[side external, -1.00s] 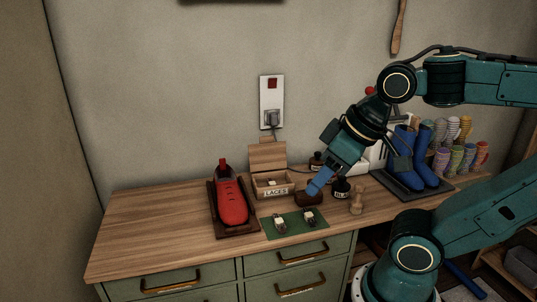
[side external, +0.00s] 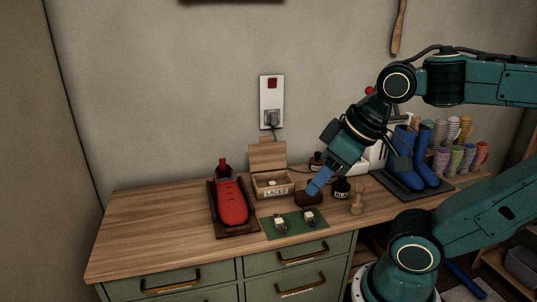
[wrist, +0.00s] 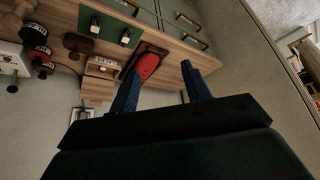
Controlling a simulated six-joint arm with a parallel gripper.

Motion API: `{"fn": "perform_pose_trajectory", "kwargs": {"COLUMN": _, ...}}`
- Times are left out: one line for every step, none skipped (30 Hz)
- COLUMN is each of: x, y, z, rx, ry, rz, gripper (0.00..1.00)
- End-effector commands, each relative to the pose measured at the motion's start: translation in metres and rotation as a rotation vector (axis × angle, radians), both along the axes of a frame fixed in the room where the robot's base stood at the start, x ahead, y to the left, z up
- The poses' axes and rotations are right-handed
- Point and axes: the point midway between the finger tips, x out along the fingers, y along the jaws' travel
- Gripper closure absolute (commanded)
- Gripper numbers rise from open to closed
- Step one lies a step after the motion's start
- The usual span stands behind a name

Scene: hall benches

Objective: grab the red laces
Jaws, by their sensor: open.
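Two small banded bundles lie apart on a green mat (side external: 293,234) at the bench front: a left bundle (side external: 280,224) and a right bundle (side external: 309,217). They also show in the wrist view as one bundle (wrist: 96,25) and another bundle (wrist: 125,38). They are too small for me to tell which is red. A wooden box labelled LACES (side external: 273,192) stands open behind the mat, with something pale inside. My gripper (side external: 318,184) is open and empty above the bench, behind and right of the mat. Its blue fingers (wrist: 161,72) are spread in the wrist view.
A red shoe (side external: 232,205) sits on a dark tray left of the mat. A brown brush (side external: 307,199), dark bottles (side external: 341,188) and a wooden figure (side external: 357,203) stand near my gripper. Blue boots (side external: 424,160) stand farther right. The bench's left side is clear.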

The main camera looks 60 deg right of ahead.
Motion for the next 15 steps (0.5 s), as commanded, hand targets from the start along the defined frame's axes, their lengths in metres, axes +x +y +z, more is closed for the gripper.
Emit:
{"fn": "perform_pose_trajectory", "kwargs": {"x": 0.000, "y": 0.000, "z": 0.000, "rx": 0.000, "ry": 0.000, "rz": 0.000, "gripper": 0.54}}
{"fn": "perform_pose_trajectory", "kwargs": {"x": 0.000, "y": 0.000, "z": 0.000, "rx": 0.000, "ry": 0.000, "rz": 0.000, "gripper": 0.54}}
{"fn": "perform_pose_trajectory", "kwargs": {"x": 0.000, "y": 0.000, "z": 0.000, "rx": 0.000, "ry": 0.000, "rz": 0.000, "gripper": 0.54}}
{"fn": "perform_pose_trajectory", "kwargs": {"x": 0.000, "y": 0.000, "z": 0.000, "rx": 0.000, "ry": 0.000, "rz": 0.000, "gripper": 0.54}}
{"fn": "perform_pose_trajectory", "kwargs": {"x": 0.000, "y": 0.000, "z": 0.000, "rx": 0.000, "ry": 0.000, "rz": 0.000, "gripper": 0.54}}
{"fn": "perform_pose_trajectory", "kwargs": {"x": 0.000, "y": 0.000, "z": 0.000, "rx": 0.000, "ry": 0.000, "rz": 0.000, "gripper": 0.54}}
{"fn": "perform_pose_trajectory", "kwargs": {"x": 0.000, "y": 0.000, "z": 0.000, "rx": 0.000, "ry": 0.000, "rz": 0.000, "gripper": 0.54}}
{"fn": "perform_pose_trajectory", "kwargs": {"x": 0.000, "y": 0.000, "z": 0.000, "rx": 0.000, "ry": 0.001, "rz": -0.001, "gripper": 0.54}}
{"fn": "perform_pose_trajectory", "kwargs": {"x": 0.001, "y": 0.000, "z": 0.001, "rx": 0.000, "ry": 0.001, "rz": -0.002, "gripper": 0.54}}
{"fn": "perform_pose_trajectory", "kwargs": {"x": 0.002, "y": -0.001, "z": 0.001, "rx": 0.000, "ry": 0.003, "rz": -0.004, "gripper": 0.54}}
{"fn": "perform_pose_trajectory", "kwargs": {"x": 0.003, "y": -0.001, "z": 0.002, "rx": 0.001, "ry": 0.004, "rz": -0.008, "gripper": 0.54}}
{"fn": "perform_pose_trajectory", "kwargs": {"x": 0.004, "y": -0.002, "z": 0.002, "rx": 0.002, "ry": 0.007, "rz": -0.012, "gripper": 0.54}}
{"fn": "perform_pose_trajectory", "kwargs": {"x": 0.006, "y": -0.002, "z": 0.003, "rx": 0.002, "ry": 0.011, "rz": -0.017, "gripper": 0.54}}
{"fn": "perform_pose_trajectory", "kwargs": {"x": 0.008, "y": -0.003, "z": 0.004, "rx": 0.003, "ry": 0.015, "rz": -0.023, "gripper": 0.54}}
{"fn": "perform_pose_trajectory", "kwargs": {"x": 0.011, "y": -0.004, "z": 0.005, "rx": 0.004, "ry": 0.021, "rz": -0.032, "gripper": 0.54}}
